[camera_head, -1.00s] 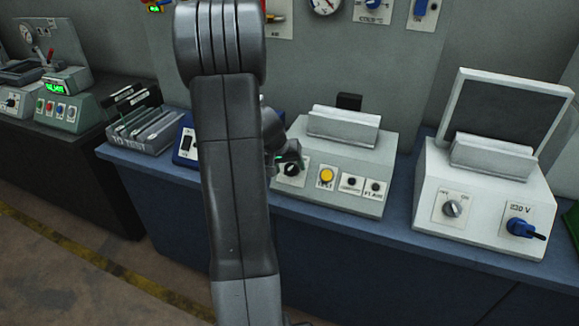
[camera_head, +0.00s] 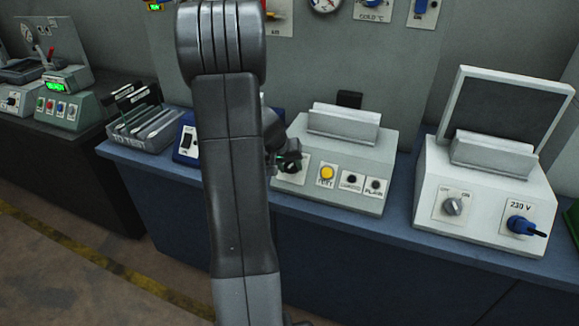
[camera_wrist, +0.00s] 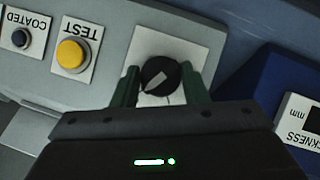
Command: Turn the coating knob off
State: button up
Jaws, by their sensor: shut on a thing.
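The black round knob (camera_wrist: 160,75) with a pale pointer mark sits on a white plate on the grey tester box (camera_head: 345,150). In the wrist view, my gripper (camera_wrist: 161,84) has one dark green finger on each side of the knob and is shut on it. The knob's pointer runs aslant in that view. The plate's lettering is hidden by my gripper. In the head view, my gripper (camera_head: 285,161) is at the box's left front, partly behind my arm.
Right of the knob in the head view are a yellow TEST button (camera_head: 327,173) and the COATED and PLAIN fittings. A blue device (camera_head: 187,140) stands left of the box. A white box (camera_head: 480,190) with a grey knob stands right on the blue bench (camera_head: 400,245).

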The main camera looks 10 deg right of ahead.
jog(key=n+h+b, duration=0.1)
jog(key=b, duration=0.1)
jog(key=n+b, duration=0.1)
jog(key=b, duration=0.2)
jog(key=shift+w+a+f+n+g+h, duration=0.1)
jog(key=shift+a+f+n+g+h, duration=0.05)
jog(key=shift+f+n+g+h, duration=0.2)
jog(key=n+h+b, duration=0.1)
jog(key=n+b, duration=0.2)
jog(key=b, duration=0.1)
jog(key=shift+a+h, duration=0.1)
jog(key=shift+h, duration=0.25)
jog(key=n+h+b, duration=0.2)
jog(key=n+b, duration=0.1)
jog(key=b, duration=0.1)
jog(key=shift+n, duration=0.35)
jog(key=shift+r+n+t+h+b, duration=0.1)
jog(key=shift+n+t+h+b, duration=0.3)
jog(key=shift+n+t+b, duration=0.45)
jog(key=shift+a+n, duration=0.1)
jog(key=shift+n, duration=0.15)
jog(key=o, duration=1)
jog(key=shift+r, duration=0.1)
jog(key=v, duration=1.3)
jog(key=shift+a+r, duration=0.15)
jog(key=shift+a, duration=0.2)
